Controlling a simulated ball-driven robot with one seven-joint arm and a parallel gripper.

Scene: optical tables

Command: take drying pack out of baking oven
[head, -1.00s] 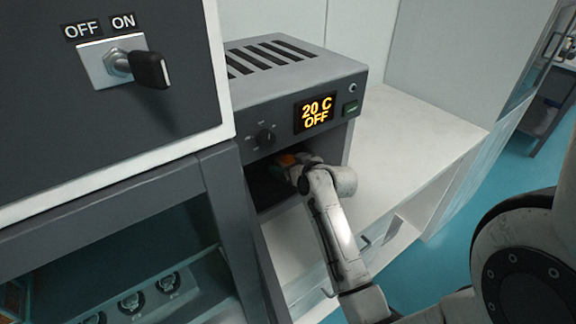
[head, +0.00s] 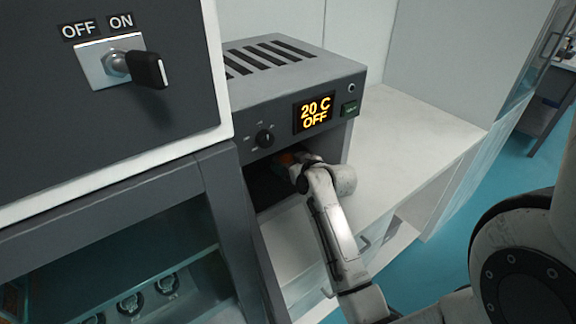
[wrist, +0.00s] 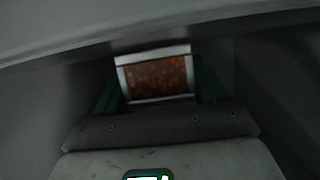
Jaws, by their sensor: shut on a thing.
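The baking oven (head: 295,62) is a grey box on a white bench, with its front opening facing my arm. Its display reads 20 C OFF. My gripper (head: 284,160) reaches inside the oven's opening, and its fingertips are mostly hidden there. In the wrist view the drying pack (wrist: 157,76), an orange-brown grainy panel in a pale frame, sits between the green fingers of my gripper (wrist: 158,92). The gripper is shut on it. A little orange also shows at the gripper in the head view.
A dark cabinet with an OFF/ON key switch (head: 120,63) stands close at the left. The white bench top (head: 410,135) right of the oven is clear. In the wrist view the oven's walls and upper edge (wrist: 150,28) lie close around the gripper.

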